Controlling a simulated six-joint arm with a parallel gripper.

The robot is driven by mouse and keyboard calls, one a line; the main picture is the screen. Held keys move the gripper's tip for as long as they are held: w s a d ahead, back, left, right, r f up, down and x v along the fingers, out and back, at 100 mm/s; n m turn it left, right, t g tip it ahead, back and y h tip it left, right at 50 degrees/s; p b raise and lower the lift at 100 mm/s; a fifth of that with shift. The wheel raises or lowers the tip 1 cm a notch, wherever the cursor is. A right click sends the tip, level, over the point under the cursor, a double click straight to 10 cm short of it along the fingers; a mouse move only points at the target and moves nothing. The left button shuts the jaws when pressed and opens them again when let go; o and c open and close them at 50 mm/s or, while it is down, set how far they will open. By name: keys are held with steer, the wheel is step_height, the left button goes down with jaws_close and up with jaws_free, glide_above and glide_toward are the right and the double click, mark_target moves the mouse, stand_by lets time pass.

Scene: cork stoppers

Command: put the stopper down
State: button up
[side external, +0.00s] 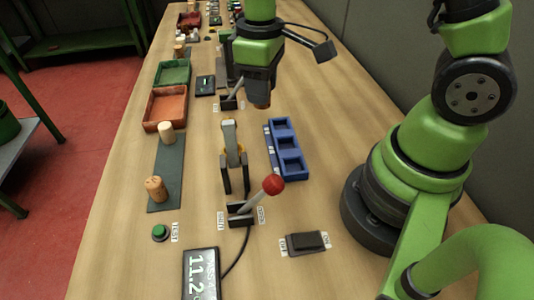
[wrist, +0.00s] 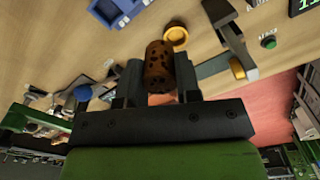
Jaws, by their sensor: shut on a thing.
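My gripper (side external: 261,88) hangs above the table, beyond the blue rack in the side view. In the wrist view my gripper (wrist: 158,78) is shut on a dark brown speckled stopper (wrist: 158,62), held between its two fingers. The stopper's lower end (side external: 262,98) shows below the fingers in the side view, clear of the table. A pale stopper (side external: 166,132) and a brown cork stopper (side external: 156,189) stand upright on a dark grey mat (side external: 169,163) at the left.
A blue rack (side external: 285,150) with several compartments lies right of a grey clamp (side external: 232,150). An orange tray (side external: 165,108) and a green tray (side external: 174,73) stand at left. Nearer are a red-knobbed lever (side external: 273,185), a green button (side external: 160,232), a black switch (side external: 306,242) and a display (side external: 201,272).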

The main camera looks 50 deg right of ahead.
step_height(320, 180, down, 3)
steer(key=a+n, duration=0.2)
steer(key=n, duration=0.1)
glide_above(260, 162)
steer(key=shift+n, duration=0.3)
step_height(260, 162, down, 6)
steer(key=shift+r, duration=0.2)
steer(key=shift+f, duration=2.2)
steer(key=shift+f, duration=0.25)
steer(key=shift+f, duration=0.15)
steer(key=o, duration=1)
steer(key=shift+f, duration=0.1)
steer(key=shift+c, duration=0.2)
